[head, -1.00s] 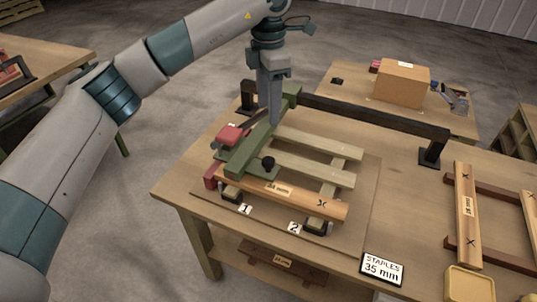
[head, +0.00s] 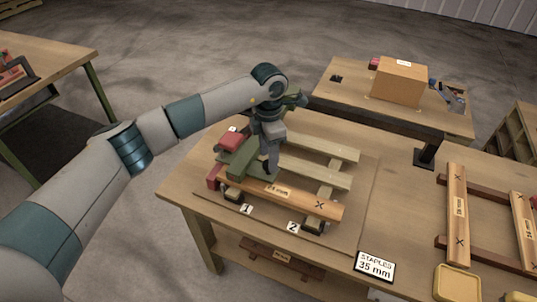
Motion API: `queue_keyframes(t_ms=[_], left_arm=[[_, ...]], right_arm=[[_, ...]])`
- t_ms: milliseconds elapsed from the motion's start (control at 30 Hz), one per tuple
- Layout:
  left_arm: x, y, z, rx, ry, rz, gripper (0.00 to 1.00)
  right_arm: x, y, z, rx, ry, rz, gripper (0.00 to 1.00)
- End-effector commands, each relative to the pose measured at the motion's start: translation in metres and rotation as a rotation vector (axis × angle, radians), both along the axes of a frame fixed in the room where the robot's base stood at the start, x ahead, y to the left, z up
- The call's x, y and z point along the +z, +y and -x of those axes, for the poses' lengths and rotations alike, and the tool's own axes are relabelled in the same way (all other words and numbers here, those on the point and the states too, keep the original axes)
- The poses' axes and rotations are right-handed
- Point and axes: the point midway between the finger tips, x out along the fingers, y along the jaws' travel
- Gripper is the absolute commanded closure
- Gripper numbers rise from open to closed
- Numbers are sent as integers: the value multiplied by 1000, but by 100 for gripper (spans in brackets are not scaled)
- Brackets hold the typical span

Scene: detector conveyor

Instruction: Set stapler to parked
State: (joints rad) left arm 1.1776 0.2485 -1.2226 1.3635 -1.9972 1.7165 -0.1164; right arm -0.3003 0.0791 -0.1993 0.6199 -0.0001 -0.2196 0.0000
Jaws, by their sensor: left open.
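The stapler appears to be the green bar (head: 243,163) with a red block (head: 230,138) beside it, over the left end of a wooden slatted frame (head: 315,175). My left gripper (head: 269,168) points down at the near right end of the green bar, where a dark knob sits. Its fingers are open around or beside the knob; I cannot tell which, or whether they touch it. My arm and gripper hide the far part of the green bar. My right gripper is not in view.
The frame lies on a wooden workbench (head: 390,210) with tags 1 and 2 and a "STAPLES 35 mm" sign (head: 375,266). A black rail (head: 400,130) runs behind. A second slatted frame (head: 457,215) and a yellow tray (head: 457,283) stand right. A cardboard box (head: 400,82) is on the back table.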

Motion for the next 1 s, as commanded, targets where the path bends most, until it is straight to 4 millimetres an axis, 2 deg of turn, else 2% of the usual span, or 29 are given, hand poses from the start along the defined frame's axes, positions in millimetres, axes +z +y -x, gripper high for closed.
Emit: queue_keyframes(t_ms=[200,533,567,733,767,1000], left_arm=[[-15,0,0,-2,0,0,52],[-18,0,0,-1,-1,0,52],[-18,0,0,-1,-1,0,57],[-18,0,0,-1,-1,0,97],[-18,0,0,-1,-1,0,100],[-19,-1,-1,-1,-1,0,100]], right_arm=[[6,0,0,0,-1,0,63],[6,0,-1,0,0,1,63],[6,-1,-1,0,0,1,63],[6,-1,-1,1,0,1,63],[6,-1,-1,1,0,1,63],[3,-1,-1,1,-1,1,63]])
